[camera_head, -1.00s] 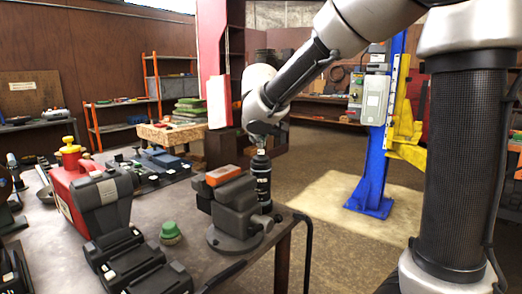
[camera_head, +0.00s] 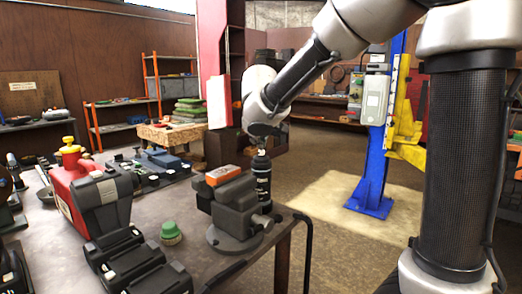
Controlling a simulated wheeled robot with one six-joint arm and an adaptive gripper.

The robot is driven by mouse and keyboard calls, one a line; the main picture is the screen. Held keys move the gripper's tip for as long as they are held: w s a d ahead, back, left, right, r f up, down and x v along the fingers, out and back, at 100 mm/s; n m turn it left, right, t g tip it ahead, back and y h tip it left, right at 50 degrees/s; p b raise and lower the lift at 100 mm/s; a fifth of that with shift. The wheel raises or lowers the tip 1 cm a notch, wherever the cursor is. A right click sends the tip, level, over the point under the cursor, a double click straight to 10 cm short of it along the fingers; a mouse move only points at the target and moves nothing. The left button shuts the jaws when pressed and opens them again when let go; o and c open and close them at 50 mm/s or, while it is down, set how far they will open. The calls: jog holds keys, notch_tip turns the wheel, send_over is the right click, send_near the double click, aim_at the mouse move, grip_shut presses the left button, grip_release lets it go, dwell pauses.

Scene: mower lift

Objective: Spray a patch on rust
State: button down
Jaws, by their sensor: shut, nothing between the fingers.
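A dark spray can with pale lettering (camera_head: 262,180) stands upright at the far right corner of the workbench, partly behind the grey vise (camera_head: 237,215). The silver wrist of my arm is just above the can in the picture. I cannot tell whether they touch. My gripper's fingers are hidden behind the wrist. No rust patch can be made out.

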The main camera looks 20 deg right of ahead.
notch_tip(320, 180, up, 6)
dwell(0.8)
jog(key=shift+r, duration=0.15)
dwell(1.6)
